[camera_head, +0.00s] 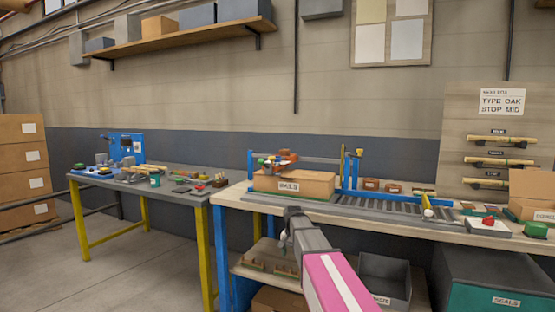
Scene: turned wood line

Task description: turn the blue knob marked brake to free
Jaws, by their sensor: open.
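No knob marked brake can be read in this view. My gripper (292,212) is at the far end of my pink and grey arm, in front of the workbench and below the carton in the picture. It is open, with no object seen in it. Its fingers are hard to make out, and it appears apart from both blue parts.
The left table (172,187) is cluttered. A grey bin (384,280) and green seals crate (490,285) are below the bench. The floor at left (120,270) is clear.

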